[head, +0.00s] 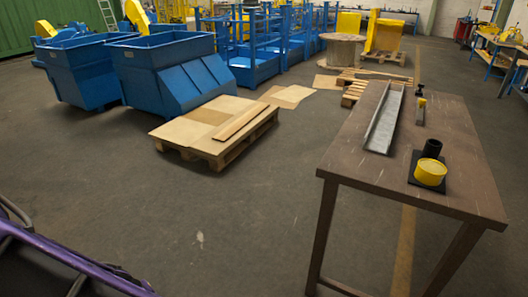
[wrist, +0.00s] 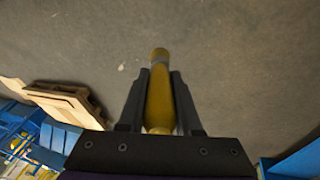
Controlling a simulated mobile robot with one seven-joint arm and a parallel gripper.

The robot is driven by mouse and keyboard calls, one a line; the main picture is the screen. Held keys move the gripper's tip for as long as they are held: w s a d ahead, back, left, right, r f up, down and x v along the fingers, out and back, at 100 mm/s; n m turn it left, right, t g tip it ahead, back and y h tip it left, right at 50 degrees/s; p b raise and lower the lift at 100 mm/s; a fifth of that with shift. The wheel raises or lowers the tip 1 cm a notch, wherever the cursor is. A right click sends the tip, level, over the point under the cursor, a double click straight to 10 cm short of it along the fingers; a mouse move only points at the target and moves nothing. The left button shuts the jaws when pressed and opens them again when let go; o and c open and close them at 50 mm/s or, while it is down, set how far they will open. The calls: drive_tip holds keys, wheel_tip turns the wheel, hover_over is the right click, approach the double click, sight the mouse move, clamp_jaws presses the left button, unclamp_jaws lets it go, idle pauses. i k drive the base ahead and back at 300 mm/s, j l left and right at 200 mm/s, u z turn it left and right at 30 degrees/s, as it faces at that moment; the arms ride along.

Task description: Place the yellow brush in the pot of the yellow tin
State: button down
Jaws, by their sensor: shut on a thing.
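In the wrist view my gripper (wrist: 160,82) is shut on a long yellow brush (wrist: 160,95), which lies lengthwise between the two dark fingers and reaches past their tips. Bare floor lies behind it. The gripper and held brush do not show in the head view. There, the yellow tin (head: 430,173) stands on a black base (head: 413,182) near the front right of the brown table. A dark upright pot (head: 432,148) stands on the same base, just behind the tin. The inside of the pot is too small to make out.
On the table (head: 385,170) lies a long grey metal channel (head: 385,118). A small yellow-and-grey item (head: 420,110) is right of it. The table's front left is clear. A pallet with boards (head: 215,128) and blue bins (head: 165,72) stand on the floor, with open floor between pallet and table.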

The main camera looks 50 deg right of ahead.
sight(428, 158)
drive_tip(key=z, duration=2.25)
